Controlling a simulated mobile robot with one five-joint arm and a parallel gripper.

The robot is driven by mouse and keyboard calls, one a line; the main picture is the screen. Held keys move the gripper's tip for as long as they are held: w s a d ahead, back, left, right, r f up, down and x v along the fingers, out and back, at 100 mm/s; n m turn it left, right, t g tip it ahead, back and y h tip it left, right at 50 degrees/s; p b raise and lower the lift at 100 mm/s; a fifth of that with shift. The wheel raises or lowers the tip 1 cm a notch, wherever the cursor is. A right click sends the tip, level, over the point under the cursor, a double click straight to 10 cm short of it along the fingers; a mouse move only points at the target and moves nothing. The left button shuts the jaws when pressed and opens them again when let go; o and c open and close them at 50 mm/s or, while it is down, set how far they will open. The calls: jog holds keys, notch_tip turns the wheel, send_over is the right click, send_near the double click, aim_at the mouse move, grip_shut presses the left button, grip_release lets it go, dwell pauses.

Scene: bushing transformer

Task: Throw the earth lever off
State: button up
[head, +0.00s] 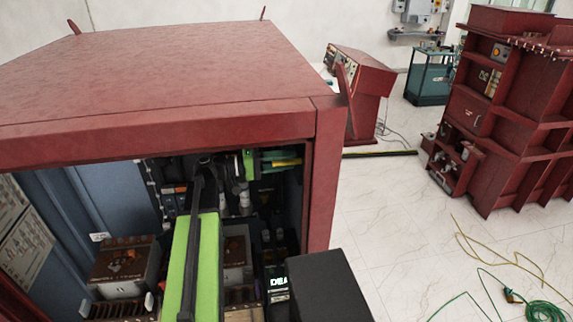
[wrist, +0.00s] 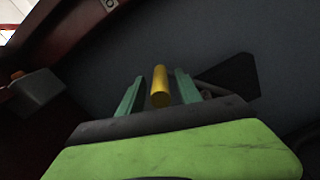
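The yellow rod, which I take for the earth lever's handle, shows in the wrist view (wrist: 160,86) between my gripper's two teal fingers. My gripper (wrist: 157,80) is open, with a finger on each side of the rod and a narrow gap on both sides. In the head view, the yellow rod (head: 288,162) and my gripper (head: 284,158) are inside the red cabinet, near its right inner wall. The lever's pivot is hidden in both views.
The red cabinet's roof (head: 160,70) and right post (head: 325,170) close in around my arm. Dark box units (head: 125,262) stand low inside at left. A dark panel (wrist: 235,40) lies behind the rod. Open floor (head: 390,210) with cables is outside right.

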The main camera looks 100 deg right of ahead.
jog(key=shift+w, duration=0.1)
jog(key=w, duration=1.7)
jog(key=shift+w+d, duration=0.15)
jog(key=shift+d, duration=0.15)
